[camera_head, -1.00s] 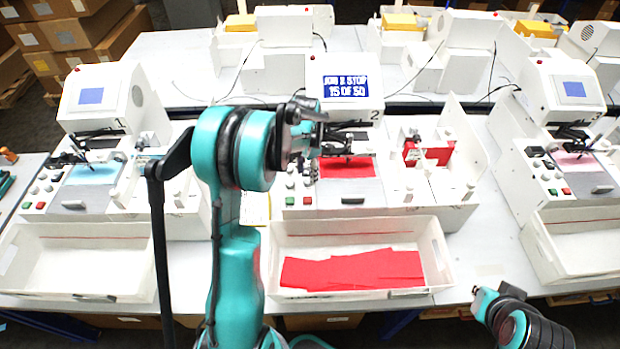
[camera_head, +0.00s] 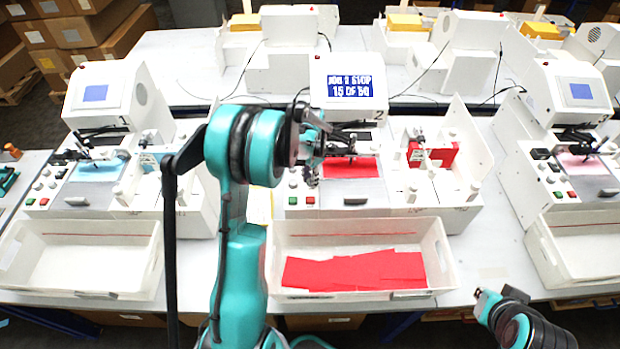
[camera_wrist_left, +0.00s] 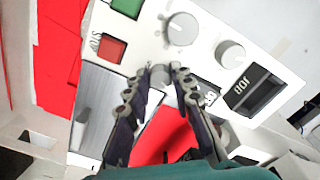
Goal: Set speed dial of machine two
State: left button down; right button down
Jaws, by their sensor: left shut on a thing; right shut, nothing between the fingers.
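Machine two (camera_head: 350,62) stands in the middle of the head view, its blue screen reading "JOB 2 STOP 15 OF 50". My left gripper (camera_head: 312,180) is low over the left side of its control panel, beside the red sheet. In the left wrist view its fingers (camera_wrist_left: 164,72) are shut on a small grey dial (camera_wrist_left: 160,74), whose lettering is mostly hidden. Two larger grey dials, one (camera_wrist_left: 182,28) above and one (camera_wrist_left: 230,53) to the right, are clear of the fingers. My right gripper (camera_head: 480,300) is shut and empty at the lower right, off the machine.
A red stop button (camera_wrist_left: 111,48) and a green button (camera_wrist_left: 127,6) lie close to the left fingers. A black JOB switch (camera_wrist_left: 255,92) is to their right. A white tray (camera_head: 440,245) with red sheets stands in front of machine two. Similar machines stand either side.

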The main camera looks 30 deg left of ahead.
pick_arm(q)
jog(key=shift+n, duration=0.3)
jog(key=n+b, duration=0.2)
jog(key=n, duration=0.1)
jog(key=shift+n, duration=0.3)
jog(key=shift+d+n+b, duration=0.1)
jog(key=shift+n+b, duration=0.55)
jog(key=shift+n, duration=1.65)
jog(key=c, duration=1.3)
grip_release()
